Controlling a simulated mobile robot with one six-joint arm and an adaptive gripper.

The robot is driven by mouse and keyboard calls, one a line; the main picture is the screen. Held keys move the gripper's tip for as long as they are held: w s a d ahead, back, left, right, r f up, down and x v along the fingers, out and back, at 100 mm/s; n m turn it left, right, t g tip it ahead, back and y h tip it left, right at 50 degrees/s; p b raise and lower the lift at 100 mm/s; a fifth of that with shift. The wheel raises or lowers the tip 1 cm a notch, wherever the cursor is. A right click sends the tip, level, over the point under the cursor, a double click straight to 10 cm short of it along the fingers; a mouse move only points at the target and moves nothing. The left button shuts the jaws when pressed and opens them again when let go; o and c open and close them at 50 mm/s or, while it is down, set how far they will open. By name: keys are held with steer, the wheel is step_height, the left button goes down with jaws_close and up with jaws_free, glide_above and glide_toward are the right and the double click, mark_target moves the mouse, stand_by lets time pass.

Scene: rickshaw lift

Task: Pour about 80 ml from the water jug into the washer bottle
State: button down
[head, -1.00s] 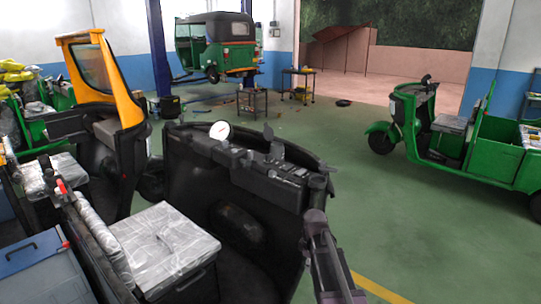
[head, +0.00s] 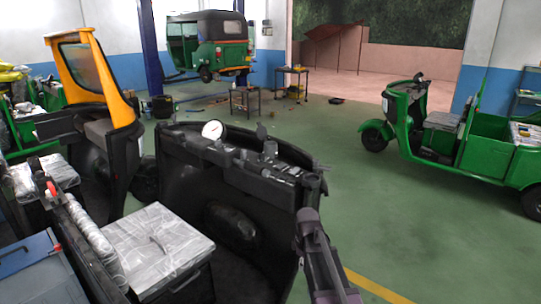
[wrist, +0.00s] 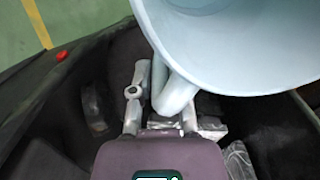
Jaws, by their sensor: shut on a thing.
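The light blue water jug (wrist: 235,45) fills the upper right of the wrist view, its wide round mouth facing the camera. My gripper (wrist: 160,100) is shut on the jug's curved handle, with one finger on each side of it. I cannot make out any water inside. I cannot pick out the washer bottle in either view. In the head view my arm rises from the bottom edge, and I cannot make out the jug there.
A black rickshaw front body (head: 235,215) with a white round gauge (head: 212,130) stands close ahead. A plastic-wrapped seat (head: 155,245) is at lower left. A green rickshaw (head: 440,140) stands at right. Open green floor (head: 400,225) lies between. Behind are a raised rickshaw (head: 215,45) and small tables.

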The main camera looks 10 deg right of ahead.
steer(key=shift+r+p, duration=1)
steer(key=shift+d, duration=0.1)
